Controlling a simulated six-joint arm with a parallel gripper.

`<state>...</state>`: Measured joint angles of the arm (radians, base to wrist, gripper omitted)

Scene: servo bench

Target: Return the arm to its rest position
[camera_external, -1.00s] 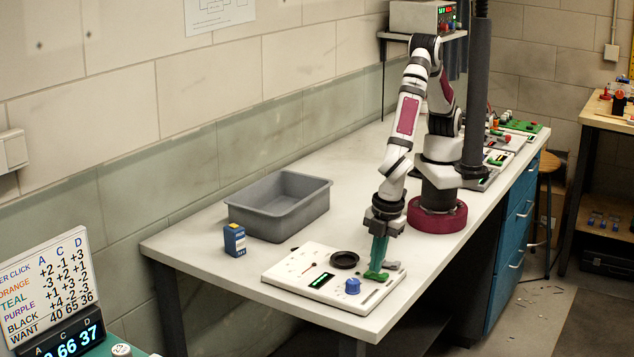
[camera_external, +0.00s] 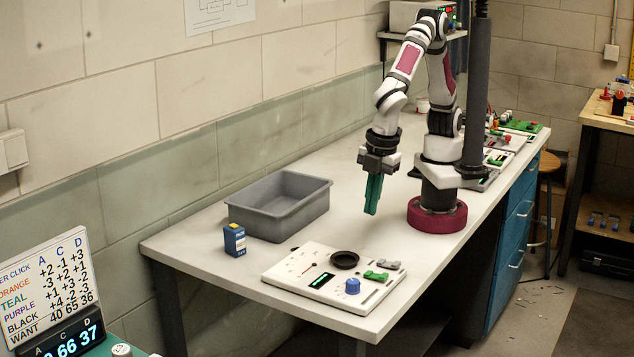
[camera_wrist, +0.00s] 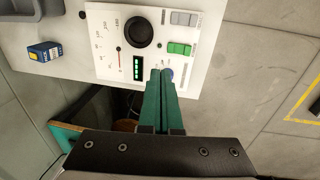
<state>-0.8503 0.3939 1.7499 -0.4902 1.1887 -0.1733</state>
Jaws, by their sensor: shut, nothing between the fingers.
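My gripper (camera_external: 372,195) hangs in the air over the bench behind the white panel, its green fingers pointing down and closed together with nothing between them. In the wrist view the shut fingers (camera_wrist: 160,90) reach toward the panel. The arm is bent at the elbow above my round red base. The white panel (camera_external: 285,270) lies on the bench and carries a black round dial (camera_external: 344,260), a blue knob (camera_external: 352,286), a green switch (camera_external: 376,276), a grey switch (camera_external: 388,264) and a lit green display (camera_external: 320,281). The gripper is apart from all of them.
A grey open bin (camera_external: 280,203) stands near the wall, left of my gripper. A blue box (camera_external: 234,239) stands in front of it. A dark vertical post (camera_external: 476,90) rises close behind my base. The bench between bin and base is clear.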

